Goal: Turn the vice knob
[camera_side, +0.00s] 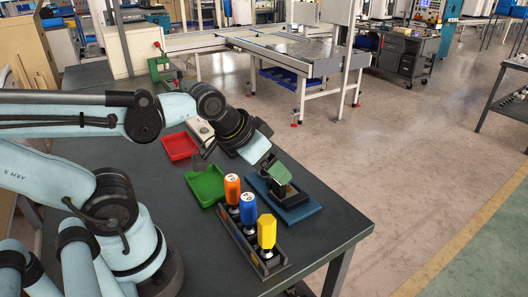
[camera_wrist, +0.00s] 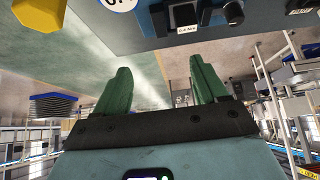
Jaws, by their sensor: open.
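My gripper (camera_side: 279,173) has green fingers and hangs over the dark vice (camera_side: 294,200) on a blue base plate (camera_side: 312,212), at the right part of the table. The fingers partly hide the vice, and I cannot tell whether they touch it. In the wrist view my gripper (camera_wrist: 160,64) shows two green fingers, spread apart with nothing between them. A round black knob (camera_wrist: 232,12) shows at the top edge of that view, beyond the right finger; I cannot tell for sure whether it is the vice knob.
A black rack (camera_side: 270,266) holds orange (camera_side: 232,189), blue (camera_side: 248,209) and yellow (camera_side: 266,231) handled tools upright, close to the vice. A green tray (camera_side: 206,187) and a red tray (camera_side: 179,147) lie behind. The table (camera_side: 335,232) is clear at its right front corner.

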